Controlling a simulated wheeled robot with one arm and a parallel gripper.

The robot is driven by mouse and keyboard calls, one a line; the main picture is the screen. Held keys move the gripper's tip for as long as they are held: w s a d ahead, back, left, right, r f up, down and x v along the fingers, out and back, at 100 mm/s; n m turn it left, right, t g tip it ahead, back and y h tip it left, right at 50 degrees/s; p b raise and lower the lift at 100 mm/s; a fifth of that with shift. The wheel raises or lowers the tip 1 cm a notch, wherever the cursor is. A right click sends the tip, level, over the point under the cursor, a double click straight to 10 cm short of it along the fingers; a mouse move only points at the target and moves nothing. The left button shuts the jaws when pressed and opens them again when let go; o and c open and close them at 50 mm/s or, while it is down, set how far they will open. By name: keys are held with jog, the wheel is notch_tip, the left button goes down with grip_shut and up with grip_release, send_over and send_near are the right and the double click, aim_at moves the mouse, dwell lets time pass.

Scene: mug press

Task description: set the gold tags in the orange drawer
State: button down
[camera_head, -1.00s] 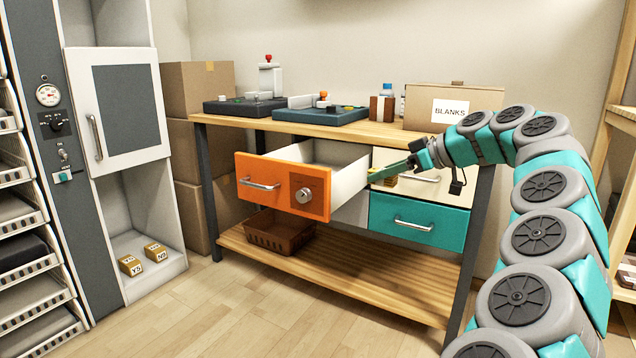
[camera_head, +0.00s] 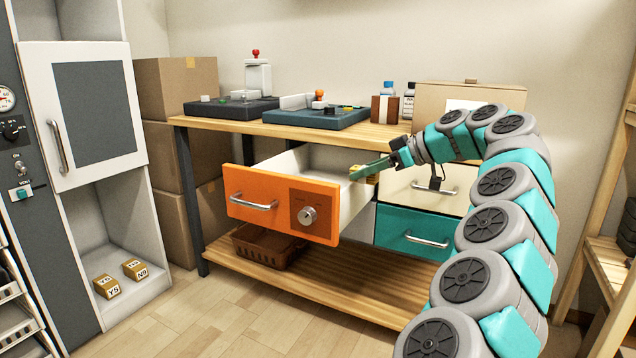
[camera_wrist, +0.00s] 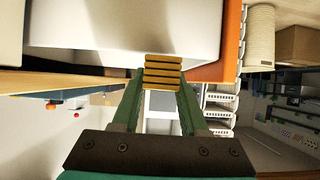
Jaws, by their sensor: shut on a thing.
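The orange drawer (camera_head: 267,200) is pulled open under the workbench, with a round dial on its front. Its pale inside (camera_head: 312,168) shows no tag in the part I can see. My gripper (camera_head: 366,170) is shut on a gold tag (camera_wrist: 163,70), which shows as a dark-striped gold block between the fingertips in the wrist view. The held tag is at the drawer's right wall, near its upper edge; I cannot tell whether it is past the wall. Two more gold tags, a left one (camera_head: 107,287) and a right one (camera_head: 135,269), lie on the floor of the tall cabinet.
A beige drawer (camera_head: 440,188) and a teal drawer (camera_head: 410,233) are shut at the right. The benchtop (camera_head: 390,133) holds dark devices, bottles and a cardboard box (camera_head: 465,98). A brown basket (camera_head: 268,246) stands on the lower shelf. Wooden shelving (camera_head: 605,200) stands at the right.

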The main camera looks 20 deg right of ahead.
jog(key=shift+w+d+r+x, duration=0.15)
jog(key=shift+w+r+x, duration=0.15)
jog(key=shift+x, duration=1.85)
jog(key=shift+w+d+r+x, duration=0.1)
jog(key=shift+w+r+x, duration=0.15)
jog(key=shift+x, duration=1.95)
jog(key=shift+w+d+r+x, duration=0.2)
jog(key=shift+w+x, duration=0.1)
jog(key=shift+x, duration=1.85)
jog(key=shift+f+b, duration=0.5)
jog(key=shift+f, duration=0.1)
jog(key=shift+c, duration=2.2)
grip_release()
